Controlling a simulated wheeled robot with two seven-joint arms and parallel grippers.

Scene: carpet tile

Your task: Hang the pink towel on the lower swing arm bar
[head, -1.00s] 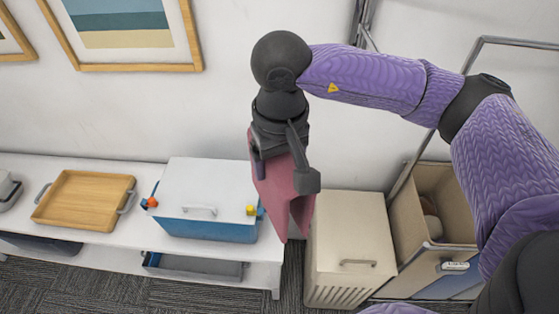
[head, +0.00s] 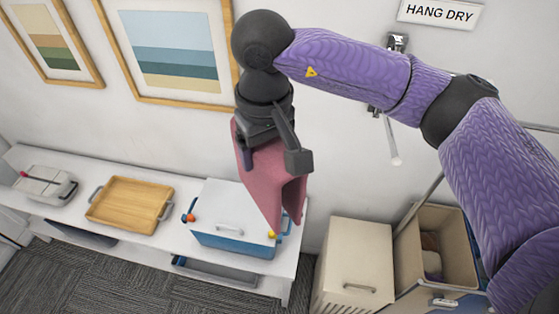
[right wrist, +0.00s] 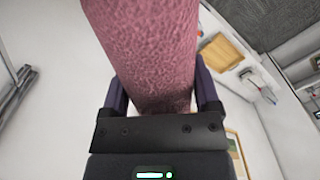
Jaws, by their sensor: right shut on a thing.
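The pink towel (head: 268,182) hangs folded from my right gripper (head: 273,156), which is shut on it high in front of the wall. In the right wrist view the towel (right wrist: 150,50) fills the middle between the two fingers (right wrist: 160,95). The swing arm rack's wall bracket (head: 397,42) shows to the right, partly behind my right arm. A pale bar end (head: 394,158) shows below that arm. Which bar is the lower one I cannot tell. The towel is apart from the rack. My left gripper is not in view.
A HANG DRY sign (head: 440,12) is on the wall. A white bench (head: 290,262) below holds a wooden tray (head: 130,203) and a blue-white cooler (head: 235,240). A beige bin (head: 352,262) and an open hamper (head: 462,240) stand at right. Two framed pictures hang at left.

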